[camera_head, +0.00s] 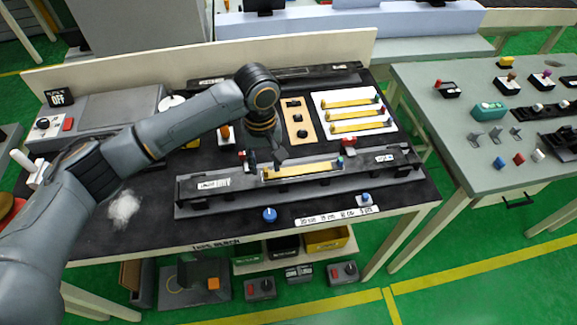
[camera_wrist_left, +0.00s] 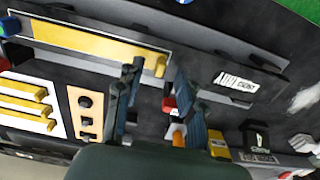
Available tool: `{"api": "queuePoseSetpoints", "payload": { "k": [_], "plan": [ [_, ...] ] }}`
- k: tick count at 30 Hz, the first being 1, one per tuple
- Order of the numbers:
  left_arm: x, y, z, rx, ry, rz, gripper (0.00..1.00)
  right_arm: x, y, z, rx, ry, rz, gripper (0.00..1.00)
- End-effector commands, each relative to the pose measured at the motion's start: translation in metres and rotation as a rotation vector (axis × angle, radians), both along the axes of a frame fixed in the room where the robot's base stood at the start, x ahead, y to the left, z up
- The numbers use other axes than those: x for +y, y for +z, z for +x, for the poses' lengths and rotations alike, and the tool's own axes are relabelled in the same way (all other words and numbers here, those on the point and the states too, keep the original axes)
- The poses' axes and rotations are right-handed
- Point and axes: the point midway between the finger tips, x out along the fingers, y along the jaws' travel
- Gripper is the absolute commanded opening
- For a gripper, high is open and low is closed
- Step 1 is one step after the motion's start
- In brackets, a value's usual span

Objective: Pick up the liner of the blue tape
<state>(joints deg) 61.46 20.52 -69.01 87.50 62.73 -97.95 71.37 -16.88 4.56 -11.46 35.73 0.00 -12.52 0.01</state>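A yellow tape strip (camera_head: 300,171) lies in a pale-edged slot on the long black fixture (camera_head: 215,200), with a small blue piece (camera_head: 339,163) at its right end. In the left wrist view the strip (camera_wrist_left: 85,40) crosses the upper left, with a blue piece (camera_wrist_left: 10,24) at its left end. I cannot make out a separate liner. My left gripper (camera_head: 277,158) is above the strip's left part. In the left wrist view its two fingers (camera_wrist_left: 157,98) stand apart, with nothing gripped between them. My right gripper is not in view.
A white card (camera_head: 345,94) with several yellow strips lies behind the fixture, beside a tan panel with black knobs (camera_head: 300,122). A red clip (camera_head: 348,141) stands near the blue piece. A blue knob (camera_head: 269,214) sits in front. A grey side table (camera_head: 440,90) is at right.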

Motion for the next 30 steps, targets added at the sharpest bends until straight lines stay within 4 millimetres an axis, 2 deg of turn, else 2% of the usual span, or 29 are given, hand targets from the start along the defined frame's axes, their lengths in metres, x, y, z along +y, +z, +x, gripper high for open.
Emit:
{"api": "queuePoseSetpoints", "payload": {
  "k": [4,11,15,17,30],
  "plan": [
    [0.0009,-0.0127,-0.0002,0.001,0.002,0.001,0.38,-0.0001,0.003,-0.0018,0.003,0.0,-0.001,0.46],
    [0.0008,-0.0143,0.0,0.0,0.001,0.001,0.38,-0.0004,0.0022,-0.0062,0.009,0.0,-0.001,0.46],
    [0.0008,-0.0141,0.0,0.0,0.001,0.001,0.1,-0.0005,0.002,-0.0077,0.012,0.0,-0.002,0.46],
    [0.0008,-0.014,0.0,0.0,0.001,0.0,0.0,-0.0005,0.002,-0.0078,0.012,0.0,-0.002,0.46],
    [0.0005,-0.0112,0.0004,-0.001,0.001,-0.001,0.0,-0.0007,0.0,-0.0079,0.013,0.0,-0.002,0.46]
  ]
}}
